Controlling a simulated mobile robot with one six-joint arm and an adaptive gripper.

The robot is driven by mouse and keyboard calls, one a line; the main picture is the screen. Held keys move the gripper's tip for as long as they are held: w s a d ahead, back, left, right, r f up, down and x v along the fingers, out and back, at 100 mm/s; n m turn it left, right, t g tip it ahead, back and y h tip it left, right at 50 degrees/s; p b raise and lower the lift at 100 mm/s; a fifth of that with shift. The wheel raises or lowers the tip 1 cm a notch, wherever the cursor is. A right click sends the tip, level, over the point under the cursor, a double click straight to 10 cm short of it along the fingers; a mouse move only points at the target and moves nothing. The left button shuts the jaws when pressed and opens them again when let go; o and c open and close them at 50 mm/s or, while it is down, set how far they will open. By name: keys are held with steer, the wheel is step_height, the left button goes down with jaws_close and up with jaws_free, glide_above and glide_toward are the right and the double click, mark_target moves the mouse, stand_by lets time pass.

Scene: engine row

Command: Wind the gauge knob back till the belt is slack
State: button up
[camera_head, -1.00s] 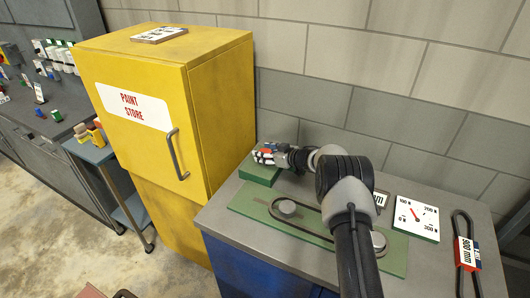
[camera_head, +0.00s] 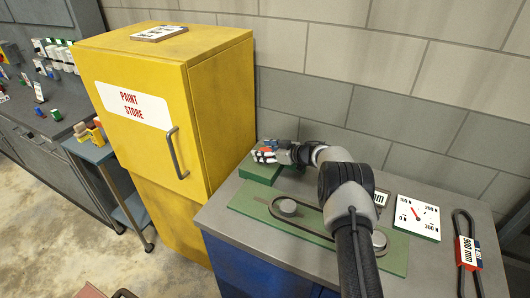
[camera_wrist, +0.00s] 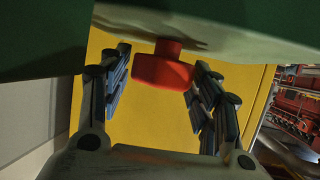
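A red knob (camera_wrist: 163,68) on a short red stem is in the wrist view, between the two fingers of my gripper (camera_wrist: 163,88). The fingers are apart, one on each side; I cannot tell whether either touches it. In the head view my gripper (camera_head: 265,154) is at the green block (camera_head: 259,171) at the bench's back left and mostly hides the knob. A dark belt (camera_head: 298,232) runs around two round pulleys on a green plate; my arm covers part of it. The white gauge (camera_head: 418,218) has a red needle pointing up-left, near the 100 N mark.
A spare belt (camera_head: 468,252) with a 900 mm tag lies at the bench's right. A yellow paint store cabinet (camera_head: 205,110) stands close on the left, and a grey block wall (camera_head: 400,110) is behind. A small dark-framed label (camera_head: 381,198) is beside the gauge.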

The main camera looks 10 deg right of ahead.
steer(key=shift+o, duration=0.9)
steer(key=shift+f, duration=0.1)
steer(key=shift+s, duration=0.1)
steer(key=v, duration=1.2)
